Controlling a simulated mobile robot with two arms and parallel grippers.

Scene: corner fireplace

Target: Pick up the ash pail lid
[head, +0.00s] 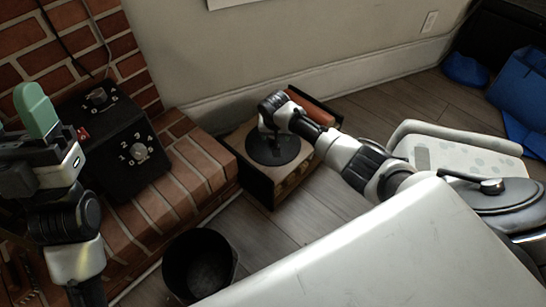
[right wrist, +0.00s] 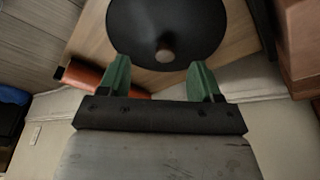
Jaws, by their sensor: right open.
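The ash pail lid, a round black disc (head: 268,155), lies flat on a wooden crate with dark ends. In the right wrist view the lid (right wrist: 150,22) is at the top, with a small brownish knob (right wrist: 165,54) on it. My right gripper (right wrist: 161,78) is open, its two green fingers spread to either side of the knob and not closed on it. In the head view my right gripper (head: 268,128) is over the lid, its fingers mostly hidden. My left gripper (head: 20,118) is raised at the left edge, with green fingers apart and nothing between them.
The wooden crate (head: 282,188) also carries an orange-red roll (head: 312,108). A black open pail (head: 201,263) stands on the floor. A black box with dials (head: 118,152) sits on the brick hearth (head: 190,165). A pale stool (head: 455,152) and blue bags (head: 520,85) are at right.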

